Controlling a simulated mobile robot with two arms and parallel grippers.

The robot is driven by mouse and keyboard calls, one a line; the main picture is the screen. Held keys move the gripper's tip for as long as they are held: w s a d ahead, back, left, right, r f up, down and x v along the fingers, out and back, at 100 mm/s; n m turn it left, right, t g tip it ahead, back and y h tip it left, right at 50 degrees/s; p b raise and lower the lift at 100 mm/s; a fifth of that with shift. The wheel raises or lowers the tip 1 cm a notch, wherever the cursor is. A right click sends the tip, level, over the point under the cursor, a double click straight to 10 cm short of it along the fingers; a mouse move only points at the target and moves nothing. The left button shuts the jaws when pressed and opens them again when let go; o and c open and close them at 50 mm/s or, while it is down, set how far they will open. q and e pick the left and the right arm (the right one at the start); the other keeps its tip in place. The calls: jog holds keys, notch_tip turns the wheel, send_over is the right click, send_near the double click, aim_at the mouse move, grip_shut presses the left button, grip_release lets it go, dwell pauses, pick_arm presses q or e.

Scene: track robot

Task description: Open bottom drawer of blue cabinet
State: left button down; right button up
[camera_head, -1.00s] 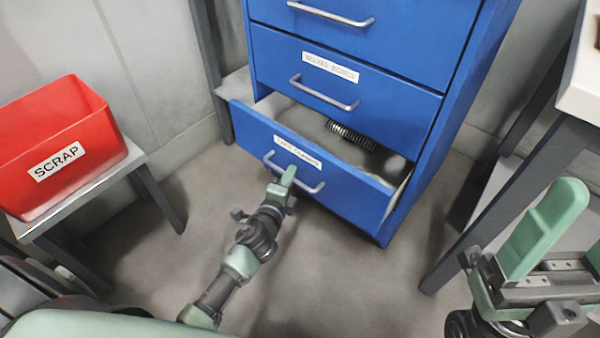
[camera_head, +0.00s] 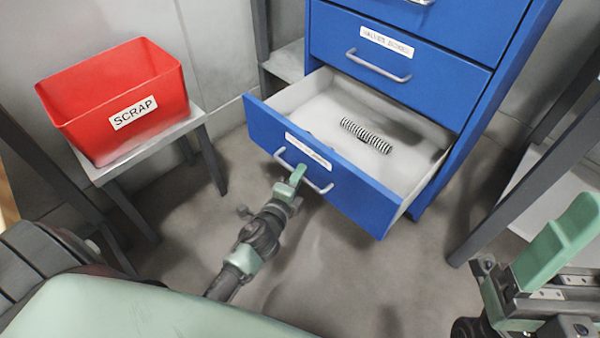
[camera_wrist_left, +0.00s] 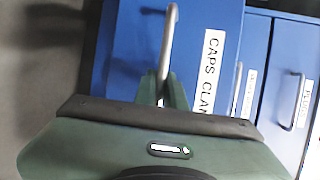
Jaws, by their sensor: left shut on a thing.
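The blue cabinet (camera_head: 480,100) stands at the upper right of the head view. Its bottom drawer (camera_head: 352,191) is pulled well out, and its pale inside shows a dark coiled spring (camera_head: 366,135). My left gripper (camera_head: 292,182) is shut on the drawer's metal bar handle (camera_head: 319,187). In the left wrist view the handle (camera_wrist_left: 168,45) runs between my fingers (camera_wrist_left: 161,92), beside a label reading "CAPS CLAM", partly cut off. My right gripper (camera_head: 530,270) is at the lower right of the head view, away from the cabinet; its jaw gap is unclear.
A red SCRAP bin (camera_head: 115,100) sits on a small grey table (camera_head: 150,145) at the left. The drawer above (camera_head: 390,60) is closed. A grey-legged table (camera_head: 520,195) stands right of the cabinet. Floor (camera_head: 340,265) is clear in front of the drawer.

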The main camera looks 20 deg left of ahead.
pick_arm(q)
jog(key=c, duration=1.5)
grip_release()
jog(key=s+r+p, duration=0.1)
jog(key=s, duration=0.6)
jog(key=shift+s+d+r, duration=0.2)
jog(key=shift+s, duration=0.15)
